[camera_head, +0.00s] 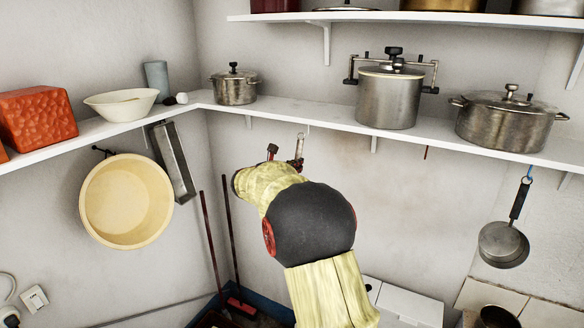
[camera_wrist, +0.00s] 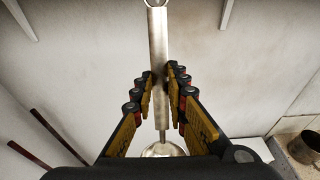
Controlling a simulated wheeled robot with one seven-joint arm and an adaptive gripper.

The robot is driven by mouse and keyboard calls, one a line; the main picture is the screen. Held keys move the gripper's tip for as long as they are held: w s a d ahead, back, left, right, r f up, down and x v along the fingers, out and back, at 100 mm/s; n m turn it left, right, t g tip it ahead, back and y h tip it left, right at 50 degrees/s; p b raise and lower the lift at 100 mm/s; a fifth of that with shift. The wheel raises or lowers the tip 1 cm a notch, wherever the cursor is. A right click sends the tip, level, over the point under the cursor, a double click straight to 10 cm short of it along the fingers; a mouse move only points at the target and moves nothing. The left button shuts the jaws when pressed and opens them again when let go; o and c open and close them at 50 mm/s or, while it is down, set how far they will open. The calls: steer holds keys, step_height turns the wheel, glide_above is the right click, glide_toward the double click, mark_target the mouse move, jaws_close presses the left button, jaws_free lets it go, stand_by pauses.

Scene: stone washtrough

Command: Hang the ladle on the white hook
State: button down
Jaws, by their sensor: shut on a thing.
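The ladle is a metal one with a long flat handle (camera_wrist: 158,45) and a ring at its top end (camera_wrist: 157,3). In the wrist view my gripper (camera_wrist: 160,76) is shut on the handle, with the ladle's bowl (camera_wrist: 162,150) below, partly hidden by the gripper. In the head view the handle's upper part (camera_head: 299,146) stands nearly upright just below the back shelf; my arm hides the rest. The white hook is not clear to me against the white shelf and wall, so I cannot tell whether the ring touches it.
The back shelf (camera_head: 330,119) carries several pots. A saucepan (camera_head: 503,244) hangs at right on a blue hook (camera_head: 530,172); a dark red hook (camera_head: 426,153) is empty. A yellow basin (camera_head: 126,201) and a metal trough (camera_head: 173,162) hang at left.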

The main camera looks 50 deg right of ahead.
steer(key=shift+r+x, duration=0.15)
steer(key=shift+x, duration=0.55)
steer(key=shift+r+x, duration=0.15)
steer(key=shift+x, duration=0.55)
steer(key=shift+w+d+f+b, duration=0.15)
steer(key=shift+d+f+b, duration=0.25)
steer(key=shift+d+f, duration=0.15)
steer(key=shift+f, duration=0.1)
